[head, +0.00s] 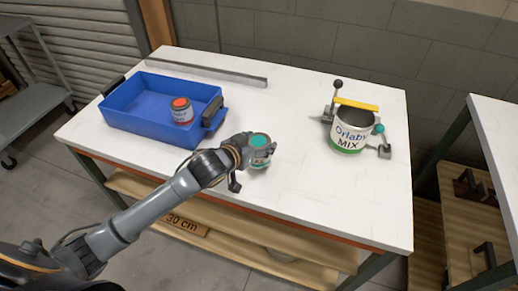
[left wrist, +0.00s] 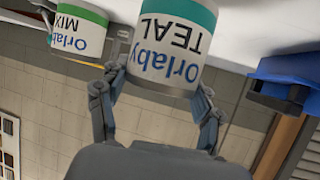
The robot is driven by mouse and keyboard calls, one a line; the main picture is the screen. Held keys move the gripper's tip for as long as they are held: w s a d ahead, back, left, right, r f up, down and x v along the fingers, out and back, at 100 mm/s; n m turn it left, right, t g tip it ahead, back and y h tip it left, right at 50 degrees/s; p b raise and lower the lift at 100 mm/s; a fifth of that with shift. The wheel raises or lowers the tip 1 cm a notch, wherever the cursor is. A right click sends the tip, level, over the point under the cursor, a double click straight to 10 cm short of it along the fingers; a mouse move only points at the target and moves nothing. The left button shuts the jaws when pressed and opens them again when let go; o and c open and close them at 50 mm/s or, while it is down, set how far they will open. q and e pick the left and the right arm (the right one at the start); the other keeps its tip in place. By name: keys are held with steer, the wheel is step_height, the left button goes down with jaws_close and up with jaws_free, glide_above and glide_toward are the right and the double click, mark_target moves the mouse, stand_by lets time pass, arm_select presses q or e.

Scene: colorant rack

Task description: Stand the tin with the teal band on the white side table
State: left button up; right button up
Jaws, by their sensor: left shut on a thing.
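The tin with the teal band (head: 262,158) has a teal lid and a white label. In the left wrist view the tin (left wrist: 172,45) reads "Orlaby TEAL", upside down in the picture. My left gripper (head: 240,155) is shut on it near the front edge of the large white worktable (head: 300,180). I cannot tell whether its base touches the tabletop. A second white-topped table (head: 498,135), perhaps the side table, stands at the right edge, across a gap. My right gripper is not in view.
A blue crate (head: 150,135) holding a red-lidded tin (head: 181,112) is at the left. A "MIX" tin (head: 348,138) stands in a clamp-like fixture with a yellow bar (head: 356,104). A metal rail (head: 205,73) lies at the back. The visible part of the right table's top is clear.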

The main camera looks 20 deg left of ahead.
arm_select(q)
steer(key=shift+f, duration=1.6)
steer(key=shift+d+f, duration=0.1)
steer(key=o, duration=1.2)
steer(key=shift+o, duration=0.2)
steer(key=shift+s, duration=0.1)
steer(key=v, duration=1.2)
